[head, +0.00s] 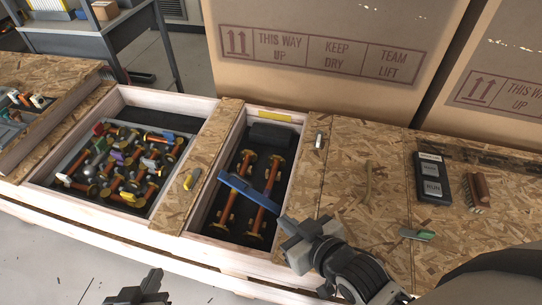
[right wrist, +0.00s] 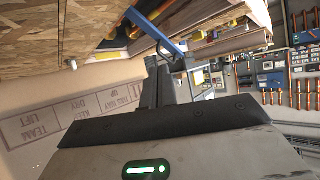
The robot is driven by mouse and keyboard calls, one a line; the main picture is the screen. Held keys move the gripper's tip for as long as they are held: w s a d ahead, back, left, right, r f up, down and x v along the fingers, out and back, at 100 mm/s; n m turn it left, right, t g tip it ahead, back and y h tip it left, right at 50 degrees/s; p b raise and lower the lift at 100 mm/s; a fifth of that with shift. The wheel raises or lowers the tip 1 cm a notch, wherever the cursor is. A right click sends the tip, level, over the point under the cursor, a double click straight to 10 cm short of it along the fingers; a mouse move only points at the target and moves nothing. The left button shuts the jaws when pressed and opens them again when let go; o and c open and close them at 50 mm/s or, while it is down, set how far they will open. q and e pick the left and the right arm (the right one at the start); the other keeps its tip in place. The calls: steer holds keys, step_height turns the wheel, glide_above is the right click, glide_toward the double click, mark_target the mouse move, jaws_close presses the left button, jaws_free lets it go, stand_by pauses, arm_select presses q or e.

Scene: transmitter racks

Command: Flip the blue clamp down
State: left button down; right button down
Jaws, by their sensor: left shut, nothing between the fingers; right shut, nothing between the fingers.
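The blue clamp (head: 248,192) shows as a flat bar slanting across the narrow wooden compartment, above two orange-and-copper rods. It appears raised above the compartment floor; its hinge is not clear. In the right wrist view the blue clamp (right wrist: 152,32) stands out from the wooden crate, just beyond my right fingers. My right gripper (head: 291,232) is shut and empty, at the compartment's front right corner, close to the clamp's right end; contact cannot be told. My left gripper (head: 148,284) is shut and empty, low in front of the crate, away from the clamp.
A wide compartment (head: 118,98) to the left holds many coloured parts. A dark foam block (head: 270,135) lies at the back of the narrow one. A black device (head: 432,180) and a green-tipped item (head: 418,235) lie on the board at right. Large cardboard boxes (head: 320,60) stand behind.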

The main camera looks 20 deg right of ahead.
steer(key=w+a+r+n+g+y, duration=0.1)
steer(key=w+a+r+n+y, duration=0.3)
steer(key=r+n+y, duration=0.5)
steer(key=w+a+r+n+y, duration=0.2)
steer(key=w+r+n+y, duration=0.35)
steer(key=n, duration=0.55)
steer(key=n+g+h, duration=0.7)
steer(key=g+h, duration=0.1)
steer(key=h, duration=0.2)
glide_toward(244, 179)
steer(key=b+x, duration=0.1)
steer(key=x, duration=0.5)
steer(key=shift+w+a+f, duration=0.2)
steer(key=shift+f, duration=0.1)
